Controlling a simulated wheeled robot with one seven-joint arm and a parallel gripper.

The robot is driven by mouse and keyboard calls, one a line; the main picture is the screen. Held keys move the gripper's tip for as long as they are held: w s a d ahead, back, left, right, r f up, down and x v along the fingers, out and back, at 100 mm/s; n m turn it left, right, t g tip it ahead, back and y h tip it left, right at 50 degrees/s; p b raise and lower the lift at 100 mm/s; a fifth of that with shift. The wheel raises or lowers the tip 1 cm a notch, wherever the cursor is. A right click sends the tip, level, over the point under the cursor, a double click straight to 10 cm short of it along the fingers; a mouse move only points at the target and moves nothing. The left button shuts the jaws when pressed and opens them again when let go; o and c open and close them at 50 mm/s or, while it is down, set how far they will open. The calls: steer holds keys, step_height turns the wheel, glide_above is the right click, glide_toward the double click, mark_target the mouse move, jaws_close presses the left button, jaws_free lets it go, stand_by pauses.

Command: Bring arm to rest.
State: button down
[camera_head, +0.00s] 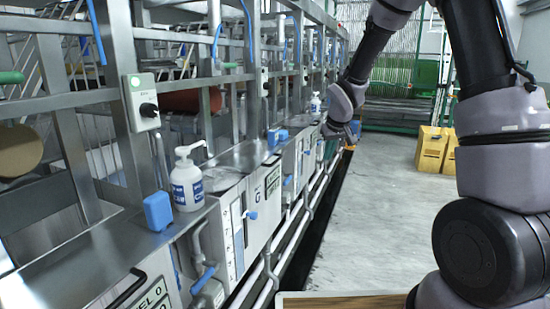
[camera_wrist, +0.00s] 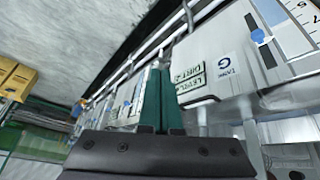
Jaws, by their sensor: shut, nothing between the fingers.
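My arm shows in the head view at the right, bent up and over. Its far end reaches down toward the row of dyeing machines. My gripper (camera_head: 348,133) hangs in front of the machines' edge and is small there. In the wrist view the two dark green fingers of my gripper (camera_wrist: 161,72) stand close together, shut with nothing between them. Behind them is a tilted view of the machine front (camera_wrist: 215,68) with white panels and labels. I cannot tell the exact gap between gripper and machines.
A steel machine row (camera_head: 85,262) runs along the left. On it stand a white pump bottle (camera_head: 187,182) and a blue box (camera_head: 158,211). Yellow boxes (camera_head: 431,150) sit on the floor at the back right. The grey floor (camera_head: 385,215) between is clear.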

steer(key=s+d+r+m, duration=0.2)
steer(key=s+d+r, duration=0.1)
steer(key=s+r, duration=0.45)
steer(key=s+d+r+m, duration=0.2)
steer(key=s+d+r, duration=0.2)
steer(key=s+r, duration=0.3)
steer(key=s+r+m, duration=0.1)
steer(key=s+r, duration=0.1)
steer(key=s, duration=0.3)
steer(key=s+r+m+t+y, duration=0.1)
steer(key=s+r, duration=0.1)
steer(key=s, duration=0.4)
steer(key=s+r+m, duration=0.1)
steer(key=s+r, duration=0.2)
steer(key=s, duration=0.2)
steer(key=shift+s+t, duration=0.25)
steer(key=shift+t, duration=0.15)
steer(key=shift+y, duration=0.3)
